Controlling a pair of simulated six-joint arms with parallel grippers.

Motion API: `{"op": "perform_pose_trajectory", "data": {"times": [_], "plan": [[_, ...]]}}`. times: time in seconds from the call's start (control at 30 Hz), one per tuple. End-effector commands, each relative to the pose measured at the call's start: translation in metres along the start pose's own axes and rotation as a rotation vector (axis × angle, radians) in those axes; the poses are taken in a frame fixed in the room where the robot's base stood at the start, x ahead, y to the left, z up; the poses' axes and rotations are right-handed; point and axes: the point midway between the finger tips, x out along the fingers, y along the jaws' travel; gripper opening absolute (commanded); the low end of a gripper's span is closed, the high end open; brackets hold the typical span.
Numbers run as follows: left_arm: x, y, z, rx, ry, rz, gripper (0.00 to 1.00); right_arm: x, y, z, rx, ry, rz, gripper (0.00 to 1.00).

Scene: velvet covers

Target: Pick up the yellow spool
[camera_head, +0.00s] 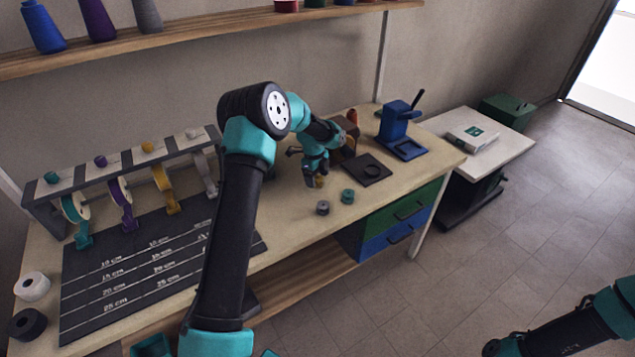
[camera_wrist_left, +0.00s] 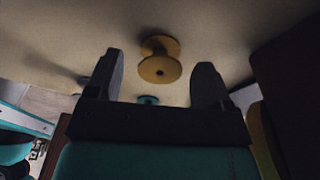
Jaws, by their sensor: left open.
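The yellow spool (camera_head: 320,182) stands on the workbench, partly hidden by my left gripper (camera_head: 309,172). In the left wrist view the yellow spool (camera_wrist_left: 160,62) shows between and beyond the two dark fingertips of my left gripper (camera_wrist_left: 156,82), with a gap on each side. My left gripper is open and holds nothing. Part of my right arm's end (camera_head: 497,346) shows at the lower right of the head view, over the floor; its jaws are not clear.
A grey spool (camera_head: 322,208) and a teal spool (camera_head: 347,196) stand close by. A dark plate with a ring (camera_head: 367,169) and a blue press (camera_head: 395,125) are to the right. The ribbon rack (camera_head: 128,170) and measuring mat (camera_head: 110,285) are left.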

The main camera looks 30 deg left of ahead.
Motion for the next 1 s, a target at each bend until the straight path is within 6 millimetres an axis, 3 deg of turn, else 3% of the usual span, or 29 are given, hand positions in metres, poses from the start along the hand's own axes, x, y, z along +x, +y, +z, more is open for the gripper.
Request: {"op": "perform_pose_trajectory", "data": {"times": [0.53, 1.0], "plan": [[0.0049, 0.0001, 0.0, 0.0, 0.0, 0.0, 0.74, 0.0, 0.0, 0.0, 0.0, 0.0, 0.0, 0.43], [0.0048, 0.0001, 0.0, 0.0, 0.0, 0.0, 0.29, 0.0, 0.0, 0.0, 0.0, 0.0, 0.0, 0.43]]}}
